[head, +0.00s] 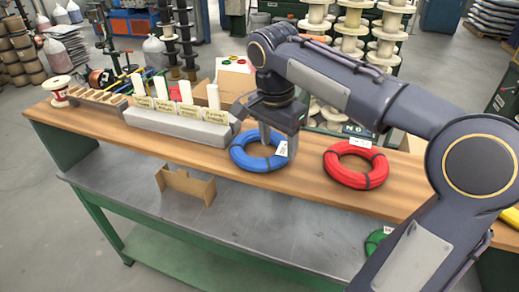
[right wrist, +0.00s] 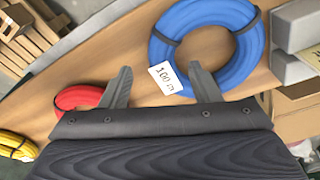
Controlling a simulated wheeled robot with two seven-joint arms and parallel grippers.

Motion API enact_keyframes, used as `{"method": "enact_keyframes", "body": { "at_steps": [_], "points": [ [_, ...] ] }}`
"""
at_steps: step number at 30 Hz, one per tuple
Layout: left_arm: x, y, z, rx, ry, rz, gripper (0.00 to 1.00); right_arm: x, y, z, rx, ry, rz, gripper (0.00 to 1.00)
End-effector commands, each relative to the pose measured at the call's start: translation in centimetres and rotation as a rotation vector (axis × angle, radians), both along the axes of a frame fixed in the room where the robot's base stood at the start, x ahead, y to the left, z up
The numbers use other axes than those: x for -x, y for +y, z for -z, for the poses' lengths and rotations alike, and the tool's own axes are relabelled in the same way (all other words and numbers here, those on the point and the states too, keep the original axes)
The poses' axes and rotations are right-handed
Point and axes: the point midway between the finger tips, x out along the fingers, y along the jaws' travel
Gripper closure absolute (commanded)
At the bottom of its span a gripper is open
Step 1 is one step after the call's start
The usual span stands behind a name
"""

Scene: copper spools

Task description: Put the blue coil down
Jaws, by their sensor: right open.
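The blue coil (head: 245,160) lies flat on the raised wooden shelf (head: 310,185) of the workbench, near its middle. It has dark ties and a white tag reading "100 m" (right wrist: 166,78). In the right wrist view the blue coil (right wrist: 170,38) lies just beyond and partly between my fingers. My right gripper (head: 278,142) is over the coil's right side in the head view. Its two fingers are spread, with nothing clamped between them; it also shows in the right wrist view (right wrist: 158,75). I cannot tell whether a finger touches the coil. My left gripper is not in view.
A red coil (head: 356,166) lies right of the blue one. A green coil (head: 376,241) is partly hidden by my arm. A grey block with white posts and labels (head: 180,124) stands left of the blue coil. A cardboard holder (head: 185,184) sits on the lower grey top.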

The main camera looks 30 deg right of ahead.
Motion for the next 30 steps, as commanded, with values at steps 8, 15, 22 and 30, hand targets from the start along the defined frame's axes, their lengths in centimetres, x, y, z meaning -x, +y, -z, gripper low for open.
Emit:
{"method": "enact_keyframes", "body": {
  "at_steps": [8, 15, 22, 30],
  "points": [
    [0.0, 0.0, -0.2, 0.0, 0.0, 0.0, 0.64, -0.5, -0.7, 3.8, 0.001, 0.003, 0.0, 0.44],
    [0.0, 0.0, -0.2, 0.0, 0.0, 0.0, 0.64, -0.6, -0.7, 4.3, 0.0, -0.001, -0.001, 0.44],
    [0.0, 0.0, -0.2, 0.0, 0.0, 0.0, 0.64, -0.6, -0.7, 4.3, 0.0, -0.001, -0.001, 0.66],
    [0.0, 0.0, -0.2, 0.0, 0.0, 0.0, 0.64, -0.6, -0.7, 4.2, 0.0, -0.001, -0.001, 1.0]
  ]
}}
